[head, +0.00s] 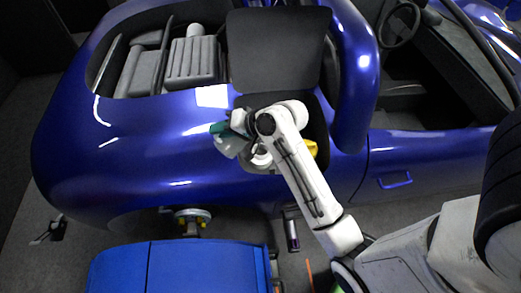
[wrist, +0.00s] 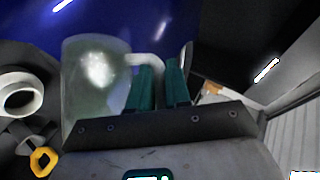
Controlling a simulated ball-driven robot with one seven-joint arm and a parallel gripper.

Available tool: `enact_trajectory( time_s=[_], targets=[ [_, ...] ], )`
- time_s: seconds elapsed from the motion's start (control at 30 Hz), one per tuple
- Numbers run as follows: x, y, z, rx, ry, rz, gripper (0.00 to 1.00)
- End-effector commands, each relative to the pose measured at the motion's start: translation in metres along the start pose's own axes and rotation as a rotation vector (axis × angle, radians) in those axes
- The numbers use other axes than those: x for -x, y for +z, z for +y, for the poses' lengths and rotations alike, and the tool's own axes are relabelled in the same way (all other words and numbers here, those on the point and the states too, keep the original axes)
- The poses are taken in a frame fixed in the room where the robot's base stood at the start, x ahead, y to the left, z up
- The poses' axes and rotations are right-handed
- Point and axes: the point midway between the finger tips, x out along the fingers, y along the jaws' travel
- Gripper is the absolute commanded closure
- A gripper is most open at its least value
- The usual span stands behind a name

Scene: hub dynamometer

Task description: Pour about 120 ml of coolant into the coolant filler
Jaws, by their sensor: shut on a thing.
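My gripper (wrist: 160,85) has teal fingers and is shut on the handle of a translucent jug (wrist: 92,85). The jug looks pale and cloudy; how much coolant is in it cannot be told. In the head view the jug (head: 228,146) hangs at the left edge of the car's open bay, with my gripper (head: 219,128) beside it. A white round-mouthed neck (wrist: 20,96), perhaps the coolant filler, stands left of the jug in the wrist view, apart from it. In the head view my arm hides much of the bay. No stream of liquid shows.
The blue car body (head: 150,130) surrounds the bay, with a black raised lid (head: 278,48) behind it. A yellow part (head: 310,149) sits right of my wrist in the bay. A yellow ring (wrist: 43,161) shows below the white neck. A blue cabinet (head: 180,268) stands in front.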

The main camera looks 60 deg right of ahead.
Motion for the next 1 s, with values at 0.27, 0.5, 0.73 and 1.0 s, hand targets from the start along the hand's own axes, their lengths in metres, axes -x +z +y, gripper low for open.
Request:
enact_trajectory(
  time_s=[0.27,0.5,0.73,1.0],
  targets=[
    [0.0011,-0.002,0.0005,-0.021,-0.023,-0.003,1.0],
    [0.0025,-0.0037,0.0016,-0.04,-0.042,-0.008,1.0],
    [0.0038,-0.0051,0.0025,-0.059,-0.061,-0.013,1.0],
    [0.0036,-0.0049,0.0014,-0.075,-0.078,-0.019,1.0]
  ],
)
